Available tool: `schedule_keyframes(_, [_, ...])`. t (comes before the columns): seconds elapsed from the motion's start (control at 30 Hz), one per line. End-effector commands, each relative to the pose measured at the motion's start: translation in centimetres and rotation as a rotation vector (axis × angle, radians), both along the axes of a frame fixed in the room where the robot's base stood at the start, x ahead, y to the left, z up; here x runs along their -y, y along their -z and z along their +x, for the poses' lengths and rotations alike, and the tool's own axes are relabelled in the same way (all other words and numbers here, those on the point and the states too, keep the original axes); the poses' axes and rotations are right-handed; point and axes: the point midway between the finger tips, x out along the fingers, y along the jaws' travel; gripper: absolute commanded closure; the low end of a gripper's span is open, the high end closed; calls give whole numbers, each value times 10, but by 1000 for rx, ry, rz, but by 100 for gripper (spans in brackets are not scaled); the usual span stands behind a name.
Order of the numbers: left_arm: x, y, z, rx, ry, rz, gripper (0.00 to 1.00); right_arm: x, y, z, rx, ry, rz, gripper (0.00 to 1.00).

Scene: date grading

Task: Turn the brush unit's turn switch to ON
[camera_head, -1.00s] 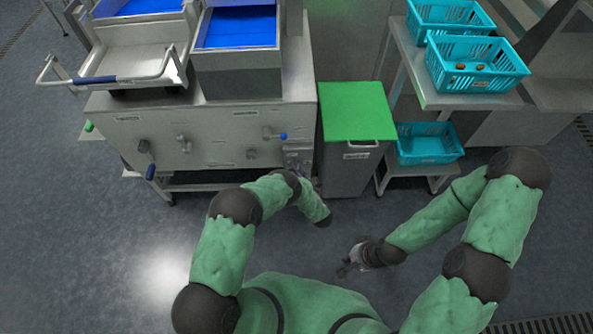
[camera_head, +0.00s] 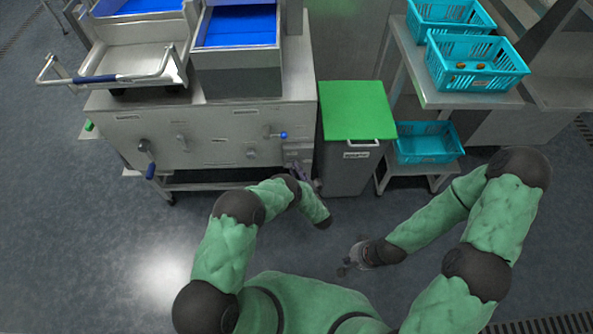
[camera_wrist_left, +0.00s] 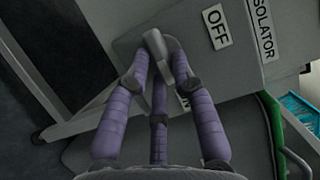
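The turn switch (camera_wrist_left: 156,43) has a grey handle on a grey panel in the left wrist view. A white OFF label (camera_wrist_left: 216,27) is to its right, with an ISOLATOR label (camera_wrist_left: 262,28) beyond. Another label lies mostly hidden behind my right-hand finger. My left gripper (camera_wrist_left: 160,68) has its purple fingers drawn together at the handle, with grey tips on either side of it; it appears shut on it. In the head view my left gripper (camera_head: 301,172) is at the lower right of the brush unit's front (camera_head: 215,135), mostly hiding the switch. My right gripper (camera_head: 348,268) hangs over the floor, away from everything.
A grey bin with a green lid (camera_head: 357,110) stands close to the right of my left gripper. Further right is a rack with teal crates (camera_head: 478,77). Levers, one with a blue grip (camera_head: 150,171), stick out of the unit's front. Floor in front is clear.

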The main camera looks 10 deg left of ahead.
Motion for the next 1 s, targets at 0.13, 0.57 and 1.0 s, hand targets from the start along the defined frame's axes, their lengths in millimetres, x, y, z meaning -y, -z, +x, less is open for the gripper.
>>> schedule_keyframes(0.13, [0, 1, -1, -1, 1, -1, 52, 0, 0, 0, 0, 0, 0, 100])
schedule_keyframes(0.57, [10, 1, -11, -2, 4, 0, 52, 0, 0, 0, 0, 0, 0, 100])
schedule_keyframes(1.0, [61, 1, -75, -1, 4, -1, 52, 0, 0, 0, 0, 0, 0, 100])
